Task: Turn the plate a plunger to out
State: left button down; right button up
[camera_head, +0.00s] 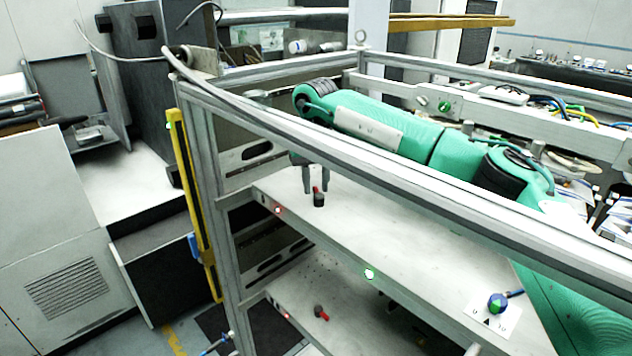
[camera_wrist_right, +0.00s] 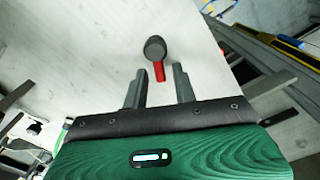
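A dark grey plunger knob (camera_head: 319,201) with a red pointer stands on the upper shelf plate, near its left end. It also shows in the right wrist view (camera_wrist_right: 155,48), with its red pointer (camera_wrist_right: 159,73) directed toward my gripper. My right gripper (camera_head: 315,190) is open. The knob lies just beyond the fingertips there. A similar grey and red plunger (camera_head: 320,312) sits on the lower shelf. I cannot read which is plate a. My left gripper is not in view.
Metal frame rails (camera_head: 420,168) cross above the upper plate (camera_head: 400,225). A blue-green knob (camera_head: 497,302) with a lever stands on a white label at right. A red light (camera_head: 277,210) and a green light (camera_head: 370,273) sit on the plate's front edge. A yellow post (camera_head: 188,190) stands left.

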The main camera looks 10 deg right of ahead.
aim_at(316, 188)
dwell(0.3)
jog(key=shift+r, duration=0.35)
jog(key=shift+r+b, duration=1.4)
jog(key=shift+r, duration=5.15)
